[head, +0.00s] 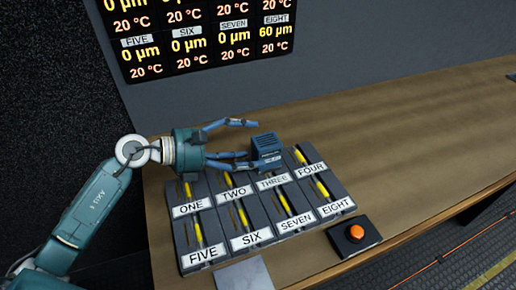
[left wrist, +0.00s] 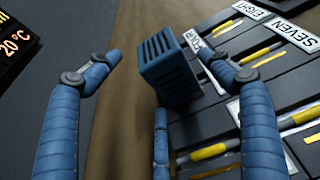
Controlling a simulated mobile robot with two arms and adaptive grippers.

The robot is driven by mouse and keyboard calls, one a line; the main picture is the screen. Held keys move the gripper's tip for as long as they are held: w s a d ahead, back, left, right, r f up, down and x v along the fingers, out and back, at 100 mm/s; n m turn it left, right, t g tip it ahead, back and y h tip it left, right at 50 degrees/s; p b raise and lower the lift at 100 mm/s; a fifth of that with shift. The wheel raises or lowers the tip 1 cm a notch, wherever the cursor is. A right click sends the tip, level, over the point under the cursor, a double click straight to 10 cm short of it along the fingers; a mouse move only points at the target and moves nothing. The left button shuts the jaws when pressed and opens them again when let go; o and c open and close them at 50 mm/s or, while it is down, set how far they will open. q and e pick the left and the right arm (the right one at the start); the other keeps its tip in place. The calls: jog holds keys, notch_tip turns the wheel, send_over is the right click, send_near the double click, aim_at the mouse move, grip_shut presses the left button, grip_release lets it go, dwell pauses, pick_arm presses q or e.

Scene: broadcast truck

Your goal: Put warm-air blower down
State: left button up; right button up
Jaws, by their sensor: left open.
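The warm-air blower (head: 266,147) is a small dark blue box with a slotted grille. In the head view it stands at the back end of the slot labelled THREE, seemingly resting on the panel (head: 270,212). My left gripper (head: 250,141) is open, its fingers reaching from the left toward the blower. In the left wrist view the blower (left wrist: 170,70) is beyond and between the spread fingers of the gripper (left wrist: 158,60), with no clear grip on it. I cannot tell whether a finger touches it. My right gripper is not in view.
The panel has slots labelled ONE to EIGHT with yellow parts. A black box with an orange button (head: 355,235) stands at the front right, and a grey plate (head: 244,274) lies in front. A readout screen (head: 205,38) hangs behind. The wooden desk (head: 410,125) is clear on the right.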

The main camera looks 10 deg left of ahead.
pick_arm(q)
jog(key=b+v, duration=0.2)
jog(key=v, duration=0.6)
jog(key=shift+f, duration=0.1)
jog(key=shift+s+a+r, duration=0.25)
jog(key=shift+a+r, duration=0.05)
jog(key=shift+a, duration=0.05)
dwell(0.4)
dwell(0.9)
